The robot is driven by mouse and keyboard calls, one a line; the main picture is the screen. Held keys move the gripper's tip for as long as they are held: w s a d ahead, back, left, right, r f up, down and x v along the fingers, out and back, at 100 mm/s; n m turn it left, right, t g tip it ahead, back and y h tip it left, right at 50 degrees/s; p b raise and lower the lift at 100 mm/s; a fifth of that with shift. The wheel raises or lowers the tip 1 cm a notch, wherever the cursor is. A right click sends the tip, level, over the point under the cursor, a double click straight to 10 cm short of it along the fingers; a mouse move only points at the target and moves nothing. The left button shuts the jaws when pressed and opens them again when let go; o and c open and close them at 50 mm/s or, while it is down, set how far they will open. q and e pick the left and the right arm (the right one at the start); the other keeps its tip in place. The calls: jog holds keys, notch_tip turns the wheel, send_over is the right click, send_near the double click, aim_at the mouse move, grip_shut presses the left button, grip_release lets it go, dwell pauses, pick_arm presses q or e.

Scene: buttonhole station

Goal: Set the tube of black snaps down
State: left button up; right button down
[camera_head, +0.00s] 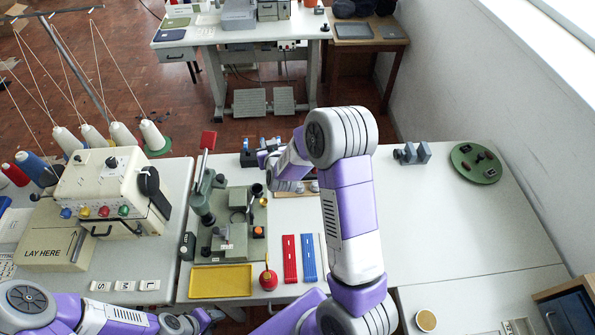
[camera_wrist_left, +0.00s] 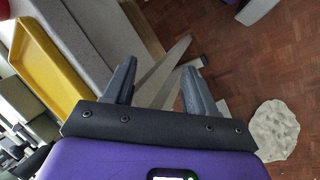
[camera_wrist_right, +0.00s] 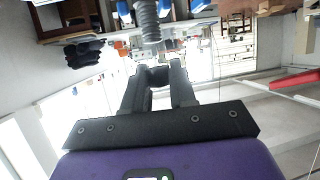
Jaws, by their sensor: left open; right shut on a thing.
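My right gripper (camera_wrist_right: 157,75) is shut on a small dark piece, which I take to be the tube of black snaps (camera_wrist_right: 159,77); little of it shows between the fingertips. A grey ribbed cylinder lies just past the fingertips in the right wrist view; I cannot tell whether it is part of the tube. In the head view my right arm reaches over the table to the back edge, and its fingertips are hard to make out near a dark stand with blue parts (camera_head: 248,155). My left gripper (camera_wrist_left: 153,76) is open and empty, beyond the table's front edge above the floor.
A green press (camera_head: 232,225), a yellow tray (camera_head: 220,281), a red holder (camera_head: 290,259) and a blue one (camera_head: 308,258) stand left of my right arm. Grey blocks (camera_head: 412,153) and a round green plate (camera_head: 476,162) stand at the back right. The right tabletop is mostly clear.

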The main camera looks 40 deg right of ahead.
jog(key=d+f, duration=0.1)
jog(key=f, duration=0.2)
jog(key=d+f, duration=0.1)
jog(key=f, duration=0.3)
jog(key=d+f, duration=0.1)
jog(key=f, duration=0.2)
jog(key=shift+w+f+b, duration=0.3)
jog(key=shift+w, duration=0.05)
jog(key=shift+s, duration=0.1)
jog(key=shift+f, duration=0.15)
jog(key=c, duration=1.1)
grip_release()
jog(key=shift+c, duration=0.2)
